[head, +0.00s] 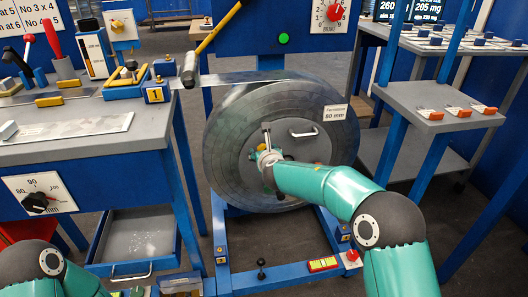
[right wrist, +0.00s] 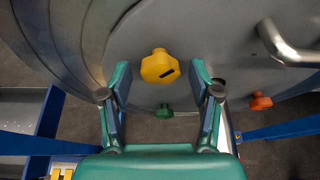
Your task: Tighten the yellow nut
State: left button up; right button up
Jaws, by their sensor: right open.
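The yellow nut (right wrist: 160,66) is a lobed knob with a dark slot mark on the grey face of the large disc (right wrist: 230,30). In the right wrist view it lies just beyond and between the fingertips of my right gripper (right wrist: 161,74). The fingers are spread, with a gap to the nut on both sides. In the head view my right gripper (head: 264,160) is at the middle of the disc (head: 230,135) and largely hides the nut. My left arm shows only at the bottom left; its gripper cannot be made out.
A curved metal handle (right wrist: 280,45) stands out from the disc to the right of the nut. A green knob (right wrist: 164,110) and an orange knob (right wrist: 261,101) lie lower. A workbench (head: 90,140) is at left, a grey shelf (head: 435,105) at right.

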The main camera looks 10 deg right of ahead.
jog(key=c, duration=1.1)
jog(key=shift+d+m+y+b, duration=0.15)
jog(key=shift+m+y+b, duration=0.85)
jog(key=shift+b, duration=1.2)
jog(key=shift+d+m+y+b, duration=0.1)
jog(key=shift+m+y+b, duration=0.5)
jog(key=shift+m+b, duration=1.2)
jog(key=shift+c, duration=0.2)
jog(key=shift+n+b, duration=0.3)
jog(key=shift+b, duration=0.1)
jog(key=o, duration=1.1)
jog(key=shift+o, duration=0.2)
